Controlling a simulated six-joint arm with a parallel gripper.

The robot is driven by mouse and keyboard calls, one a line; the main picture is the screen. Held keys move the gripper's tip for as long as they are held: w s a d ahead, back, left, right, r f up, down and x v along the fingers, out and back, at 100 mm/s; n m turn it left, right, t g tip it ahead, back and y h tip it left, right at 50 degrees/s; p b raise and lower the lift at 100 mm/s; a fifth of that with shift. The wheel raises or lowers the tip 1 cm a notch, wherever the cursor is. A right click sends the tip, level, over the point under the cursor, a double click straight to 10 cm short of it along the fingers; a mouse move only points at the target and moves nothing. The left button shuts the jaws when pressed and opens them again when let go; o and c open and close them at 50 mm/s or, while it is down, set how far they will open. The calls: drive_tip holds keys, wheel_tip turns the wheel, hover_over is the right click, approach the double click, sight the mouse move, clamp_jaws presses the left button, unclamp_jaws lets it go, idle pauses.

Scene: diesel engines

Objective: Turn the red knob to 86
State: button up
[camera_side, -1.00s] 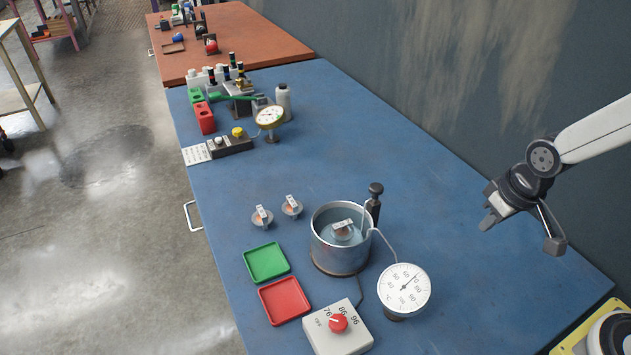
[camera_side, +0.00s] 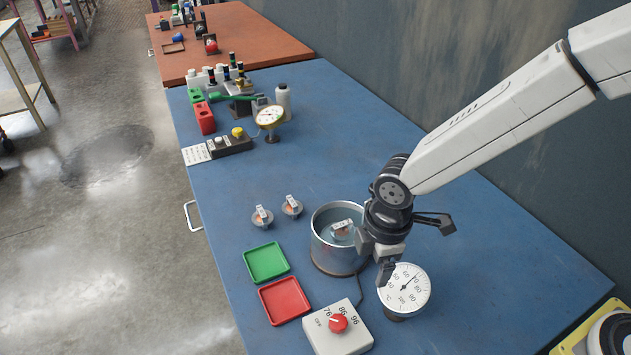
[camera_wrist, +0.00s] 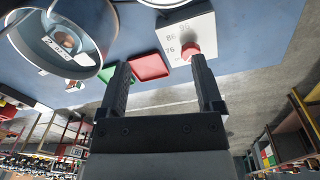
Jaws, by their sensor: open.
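The red knob (camera_side: 338,323) sits on a white control box (camera_side: 338,340) at the front of the blue table. The box is marked OFF, 76, 86 and 96. The knob's white pointer line is turned to the left, on the side of OFF and 76; its exact setting is too small to tell. My gripper (camera_side: 375,270) is open and empty, above and to the right of the box, between the metal pot and the round dial. In the wrist view the knob (camera_wrist: 191,50) shows beyond my open fingers (camera_wrist: 160,82), close to the right finger.
A metal pot (camera_side: 325,258) with a part inside stands behind the box. The white dial gauge (camera_side: 410,292) stands right of the box, partly behind my gripper. Green (camera_side: 266,262) and red (camera_side: 285,301) trays lie to the left. Two small parts (camera_side: 262,218) sit behind them.

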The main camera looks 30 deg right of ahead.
sight(338, 321)
drive_tip(key=a+n, duration=0.1)
drive_tip(key=a, duration=0.1)
drive_tip(key=s+a+f+n, duration=0.1)
drive_tip(key=a+n, duration=0.1)
drive_tip(key=a, duration=0.1)
drive_tip(key=s+a+f+n, duration=0.1)
drive_tip(key=a+n, duration=0.1)
drive_tip(key=shift+s+a+g, duration=0.1)
drive_tip(key=shift+a+g, duration=0.2)
drive_tip(key=shift+a, duration=0.1)
drive_tip(key=shift+f, duration=0.1)
drive_tip(key=shift+f, duration=3.85)
drive_tip(key=shift+c, duration=0.2)
clamp_jaws()
